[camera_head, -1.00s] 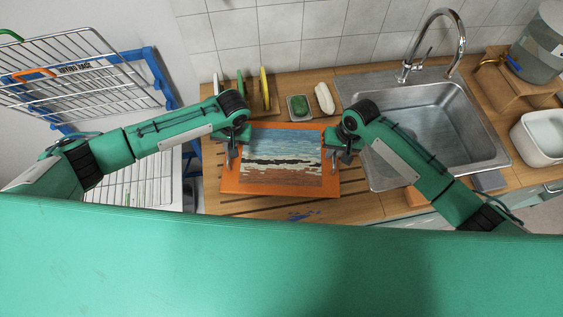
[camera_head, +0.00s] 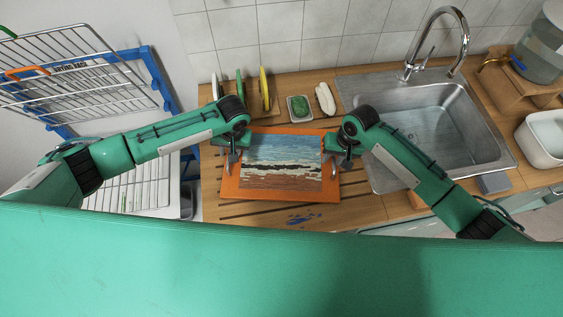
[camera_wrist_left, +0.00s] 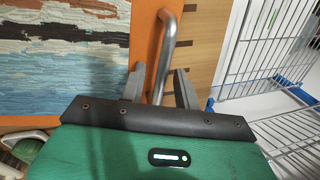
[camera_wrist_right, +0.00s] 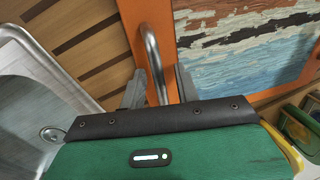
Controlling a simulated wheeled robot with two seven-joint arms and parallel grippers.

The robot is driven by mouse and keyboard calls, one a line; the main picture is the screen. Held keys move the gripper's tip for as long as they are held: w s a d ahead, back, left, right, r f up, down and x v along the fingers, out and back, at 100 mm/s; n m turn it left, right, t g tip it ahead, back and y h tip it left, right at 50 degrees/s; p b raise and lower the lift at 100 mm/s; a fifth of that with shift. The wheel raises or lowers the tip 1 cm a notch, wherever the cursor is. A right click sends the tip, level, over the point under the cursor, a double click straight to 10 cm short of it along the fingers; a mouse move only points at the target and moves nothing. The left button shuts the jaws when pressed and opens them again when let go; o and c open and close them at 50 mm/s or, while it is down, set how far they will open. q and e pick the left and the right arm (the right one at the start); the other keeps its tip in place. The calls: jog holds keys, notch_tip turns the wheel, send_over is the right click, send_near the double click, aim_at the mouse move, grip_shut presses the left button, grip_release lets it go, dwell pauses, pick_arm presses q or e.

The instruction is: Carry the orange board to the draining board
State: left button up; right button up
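The orange board (camera_head: 282,196) has a striped, sea-like painting on its face and a metal handle at each end. It lies flat over the grooved wooden draining board (camera_head: 262,215), left of the sink. My left gripper (camera_head: 231,160) is at the board's left end. In the left wrist view its fingers (camera_wrist_left: 158,88) stand apart on either side of a handle (camera_wrist_left: 165,45), with gaps beside it. My right gripper (camera_head: 335,160) is at the right end. In the right wrist view its fingers (camera_wrist_right: 163,88) are also apart, with a handle (camera_wrist_right: 152,50) between them.
Behind the board are a plate rack (camera_head: 255,98), a dish with a green thing (camera_head: 299,106) and a white object (camera_head: 325,99). The steel sink (camera_head: 440,130) and tap (camera_head: 440,40) are at right. A wire drying rack (camera_head: 75,75) stands at left.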

jog(key=shift+r, duration=0.25)
pick_arm(q)
notch_tip(320, 180, up, 12)
jog(key=d, duration=0.2)
jog(key=shift+d+f, duration=0.15)
jog(key=shift+f, duration=0.05)
pick_arm(e)
notch_tip(320, 180, up, 11)
jog(key=d, duration=0.2)
jog(key=shift+d+r, duration=0.15)
jog(key=shift+d, duration=0.05)
